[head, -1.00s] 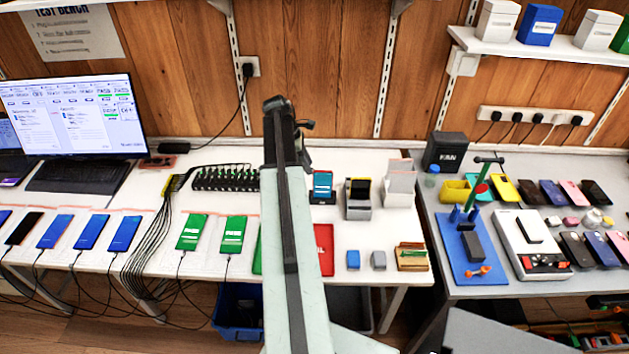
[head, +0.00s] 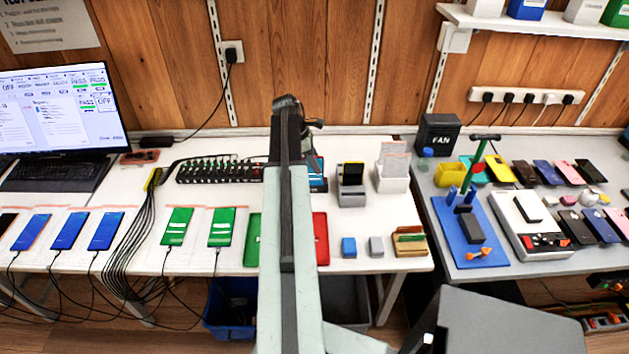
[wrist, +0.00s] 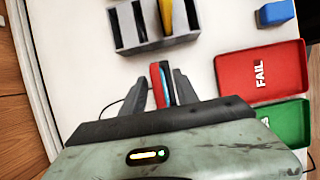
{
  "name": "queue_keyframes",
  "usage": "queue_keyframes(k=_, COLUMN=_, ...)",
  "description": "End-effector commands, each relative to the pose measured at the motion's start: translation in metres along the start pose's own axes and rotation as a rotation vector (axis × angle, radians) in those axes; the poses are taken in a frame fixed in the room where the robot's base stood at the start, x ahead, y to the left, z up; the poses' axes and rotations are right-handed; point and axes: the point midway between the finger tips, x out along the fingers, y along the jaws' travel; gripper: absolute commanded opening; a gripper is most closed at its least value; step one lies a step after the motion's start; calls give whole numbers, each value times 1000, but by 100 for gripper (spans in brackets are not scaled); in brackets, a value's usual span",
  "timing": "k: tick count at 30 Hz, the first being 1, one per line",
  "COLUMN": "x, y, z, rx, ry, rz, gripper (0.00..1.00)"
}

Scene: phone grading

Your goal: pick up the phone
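A phone (wrist: 160,85) shows nearly edge-on in the wrist view, with red, light blue and dark bands. My gripper (wrist: 160,88) has its two dark fingers on either side of it, with a gap showing on both sides, so it is open. How far down the fingers reach along the phone I cannot tell. My fingertips are hidden there too.
A grey slotted holder (wrist: 125,38) stands just beyond the fingers. A red FAIL tray (wrist: 235,75) and a green tray (wrist: 293,125) lie to the right. Several cabled phones, including a green one (head: 177,227), line the bench at left. A blue mat (head: 450,215) lies at right.

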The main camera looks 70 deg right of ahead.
Motion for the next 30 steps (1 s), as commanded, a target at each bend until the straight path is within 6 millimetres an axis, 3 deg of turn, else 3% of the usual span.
queue_keyframes(k=1, x=13, y=0, z=-2, rx=1, ry=0, rz=0, gripper=36)
queue_keyframes(k=8, x=10, y=0, z=0, rx=1, ry=0, rz=0, gripper=36)
queue_keyframes(k=12, x=10, y=0, z=0, rx=1, ry=0, rz=0, gripper=0)
queue_keyframes(k=30, x=11, y=0, z=1, rx=2, ry=0, rz=-1, gripper=0)
